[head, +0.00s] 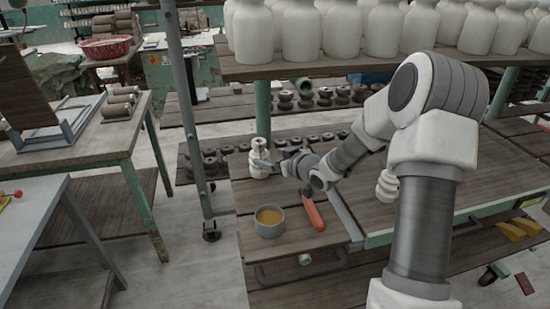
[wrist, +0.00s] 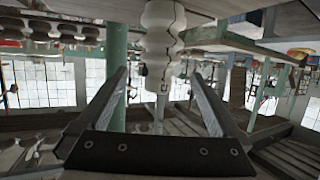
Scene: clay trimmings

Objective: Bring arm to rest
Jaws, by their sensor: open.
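My gripper (head: 272,166) is at the end of my extended arm, low over the slatted wooden bench (head: 243,190) in the head view. In the wrist view my gripper (wrist: 158,76) has its two fingers spread wide, with nothing held between them. A white ribbed ceramic piece (head: 259,147) stands on the bench right by the fingertips. The same white piece (wrist: 162,30) shows just beyond the fingers in the wrist view; whether they touch it I cannot tell. A second white ribbed piece (head: 387,184) is partly hidden behind my arm.
A grey bowl with yellowish contents (head: 268,222) and a red-orange object (head: 314,214) lie on the bench nearer me. Large white jars (head: 303,32) fill the shelf above. Dark ribbed pieces (head: 325,96) line the back. A green-legged table (head: 75,140) stands at left.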

